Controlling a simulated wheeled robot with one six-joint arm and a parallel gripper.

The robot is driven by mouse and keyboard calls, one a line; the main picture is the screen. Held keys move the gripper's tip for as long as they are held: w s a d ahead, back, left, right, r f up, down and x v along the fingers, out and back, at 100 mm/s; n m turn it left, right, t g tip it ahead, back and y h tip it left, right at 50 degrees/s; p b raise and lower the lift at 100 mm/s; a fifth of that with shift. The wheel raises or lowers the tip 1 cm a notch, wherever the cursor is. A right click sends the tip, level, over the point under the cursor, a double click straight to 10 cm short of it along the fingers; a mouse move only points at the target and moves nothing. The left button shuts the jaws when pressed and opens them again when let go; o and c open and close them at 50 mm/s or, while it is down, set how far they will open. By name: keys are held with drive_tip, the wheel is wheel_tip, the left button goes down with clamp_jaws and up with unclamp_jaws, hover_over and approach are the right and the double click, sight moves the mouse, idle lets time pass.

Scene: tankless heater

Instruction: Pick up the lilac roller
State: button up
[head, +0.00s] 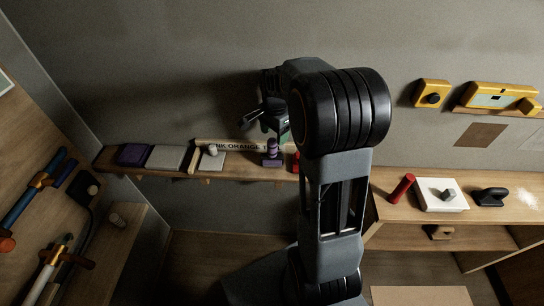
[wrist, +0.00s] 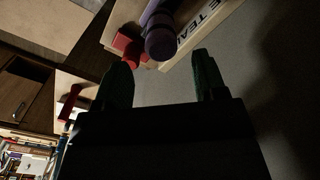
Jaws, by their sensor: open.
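The lilac roller (head: 272,149) stands on the narrow wall shelf, just left of my arm in the head view. In the wrist view the lilac roller (wrist: 160,38) shows at the top centre, its rounded end towards the camera. My gripper (wrist: 161,65) is open, with its two dark green fingers apart and nothing between them. The roller lies beyond the fingertips, roughly in line with the gap, and looks apart from them. In the head view my gripper (head: 262,117) is above the shelf near the roller, partly hidden by my arm.
A red object (wrist: 127,46) is close beside the roller. A lettered board (head: 235,146) stands behind it on the shelf. A grey roller (head: 212,150), a pale block (head: 166,157) and a dark purple block (head: 135,154) are further left. A red cylinder (head: 401,188) is on the right counter.

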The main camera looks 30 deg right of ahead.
sight(272, 140)
drive_tip(key=shift+a+f+p, duration=0.2)
drive_tip(key=shift+f+p, duration=0.05)
drive_tip(key=shift+f, duration=1.05)
drive_tip(key=shift+a+f+p, duration=0.15)
drive_tip(key=shift+f+p, duration=0.1)
drive_tip(key=shift+f, duration=1.05)
clamp_jaws()
